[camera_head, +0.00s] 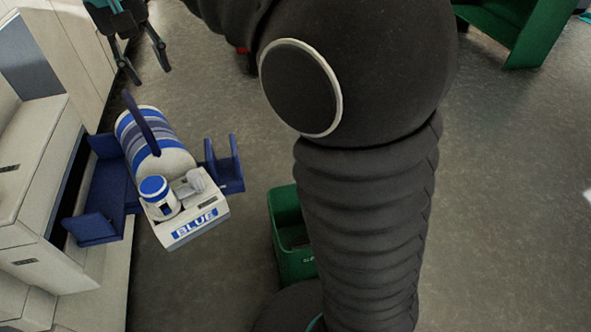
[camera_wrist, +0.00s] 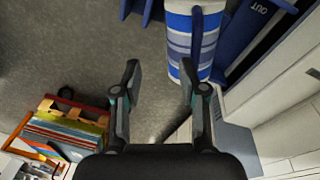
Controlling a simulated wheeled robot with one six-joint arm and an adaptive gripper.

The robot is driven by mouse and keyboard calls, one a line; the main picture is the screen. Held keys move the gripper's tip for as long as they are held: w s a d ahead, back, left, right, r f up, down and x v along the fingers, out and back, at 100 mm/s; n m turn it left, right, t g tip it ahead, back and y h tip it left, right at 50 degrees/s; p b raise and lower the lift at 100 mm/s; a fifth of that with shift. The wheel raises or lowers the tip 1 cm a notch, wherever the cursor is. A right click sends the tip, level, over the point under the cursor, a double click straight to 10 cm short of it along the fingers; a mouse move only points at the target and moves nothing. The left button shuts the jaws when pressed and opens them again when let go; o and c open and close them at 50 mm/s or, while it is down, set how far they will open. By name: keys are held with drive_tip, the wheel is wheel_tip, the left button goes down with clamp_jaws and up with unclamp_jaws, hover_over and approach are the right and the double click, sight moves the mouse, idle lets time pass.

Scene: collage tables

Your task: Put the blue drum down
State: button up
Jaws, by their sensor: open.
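The blue drum (camera_head: 145,130) is a white cylinder with blue bands, at the left in the head view. It is among dark blue panels, directly behind a white tray labelled BLUE (camera_head: 205,225). A dark blue bar crosses in front of it. What bears the drum is hidden. It also shows at the top of the wrist view (camera_wrist: 180,45). My gripper (camera_head: 143,62) is open and empty, at the top left of the head view, apart from the drum. In the wrist view the fingers (camera_wrist: 160,78) are spread, and the right fingertip overlaps the drum's lower edge in the picture.
The tray holds a blue-lidded white jar (camera_head: 159,198) and a pale item. A dark blue panel marked OUT (camera_wrist: 250,25) adjoins white cabinets (camera_head: 35,165). A green bin (camera_head: 291,262) is beside my arm. Colourful flat items (camera_wrist: 62,128) are lower left. Grey floor is clear between.

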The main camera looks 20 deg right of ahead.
drive_tip(key=s+d+f+m+t+y, duration=0.15)
drive_tip(key=s+d+f, duration=0.25)
drive_tip(key=s+d, duration=0.75)
drive_tip(key=s+d+f+m+t, duration=0.1)
drive_tip(key=s+d+f+t, duration=0.2)
drive_tip(key=s+d+f, duration=0.4)
wheel_tip(320, 180, down, 3)
drive_tip(key=shift+s+f, duration=0.2)
drive_tip(key=shift+s, duration=0.65)
drive_tip(key=shift+o, duration=0.6)
drive_tip(key=shift+s+d+f, duration=0.2)
drive_tip(key=shift+f, duration=0.15)
drive_tip(key=shift+c, duration=0.6)
